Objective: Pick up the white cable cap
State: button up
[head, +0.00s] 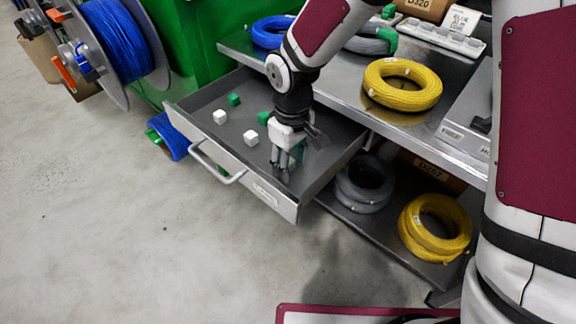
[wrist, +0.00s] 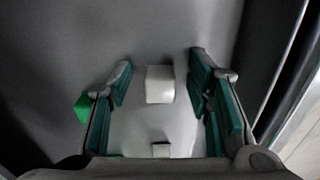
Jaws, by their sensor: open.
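The open grey drawer (head: 205,148) holds small white and green cable caps. In the head view one white cap (head: 220,117) lies toward the left and another white cap (head: 250,137) lies just left of my gripper (head: 284,165). My gripper points down inside the drawer. In the wrist view my gripper (wrist: 161,65) is open, with a white cap (wrist: 160,84) between its fingers and clear of both. A second white cap (wrist: 160,150) shows partly, nearer the palm. I cannot match these two to the head view's caps. A green cap (wrist: 84,106) lies outside the left finger.
Green caps (head: 233,99) lie toward the drawer's back. The drawer walls stand around my gripper. A yellow cable coil (head: 403,83) rests on the metal worktop above. Grey (head: 364,185) and yellow (head: 435,226) coils sit on the shelf below. The floor in front is clear.

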jog(key=c, duration=0.9)
jog(key=shift+o, duration=0.2)
jog(key=shift+r, duration=0.1)
jog(key=shift+r, duration=0.1)
